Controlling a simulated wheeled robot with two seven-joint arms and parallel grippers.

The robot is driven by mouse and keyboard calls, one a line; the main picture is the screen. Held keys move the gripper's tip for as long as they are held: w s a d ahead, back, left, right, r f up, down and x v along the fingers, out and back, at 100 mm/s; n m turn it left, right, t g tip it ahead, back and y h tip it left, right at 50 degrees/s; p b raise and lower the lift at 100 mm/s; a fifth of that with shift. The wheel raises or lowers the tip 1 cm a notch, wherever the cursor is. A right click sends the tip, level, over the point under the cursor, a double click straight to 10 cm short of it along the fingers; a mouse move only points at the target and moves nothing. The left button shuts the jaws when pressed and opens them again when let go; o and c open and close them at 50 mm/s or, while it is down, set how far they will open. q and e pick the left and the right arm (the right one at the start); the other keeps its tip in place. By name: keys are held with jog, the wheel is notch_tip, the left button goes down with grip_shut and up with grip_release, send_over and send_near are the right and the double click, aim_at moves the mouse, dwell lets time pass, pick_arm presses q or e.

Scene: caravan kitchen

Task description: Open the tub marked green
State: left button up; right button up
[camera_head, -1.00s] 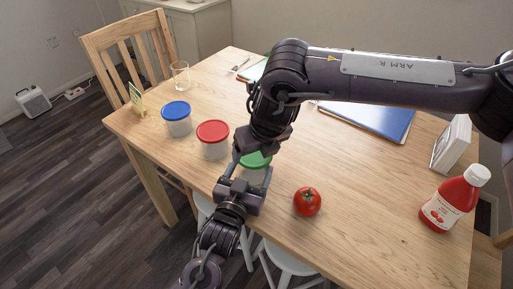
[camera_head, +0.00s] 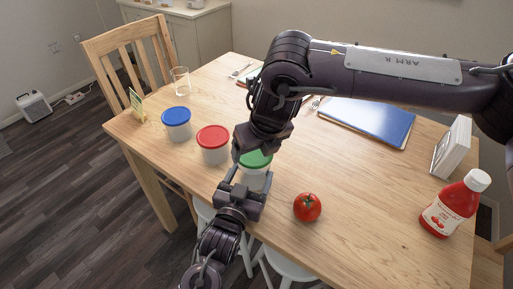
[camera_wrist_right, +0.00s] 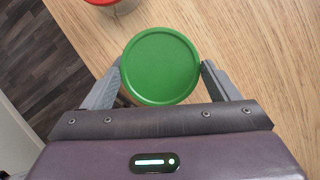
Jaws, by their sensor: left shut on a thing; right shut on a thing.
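The tub with the green lid (camera_head: 256,161) stands on the table near its front edge, partly hidden by my right arm. My right gripper (camera_head: 245,150) comes down on it from above. In the right wrist view the green lid (camera_wrist_right: 160,66) sits between the fingers of my right gripper (camera_wrist_right: 160,80), which are shut on it. My left gripper (camera_head: 246,180) is at the front side of the same tub, shut on its body. The lid looks level; whether it is loose from the tub cannot be told.
A red-lidded tub (camera_head: 213,140) and a blue-lidded tub (camera_head: 177,120) stand to the left. A tomato (camera_head: 307,207) lies close on the right. A ketchup bottle (camera_head: 455,204), a white box (camera_head: 451,147) and a blue folder (camera_head: 367,121) are farther right. A glass (camera_head: 180,82) stands behind.

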aim_at(257, 155)
jog(key=shift+r, duration=2.05)
pick_arm(q)
jog(key=o, duration=1.5)
jog(key=shift+c, duration=0.2)
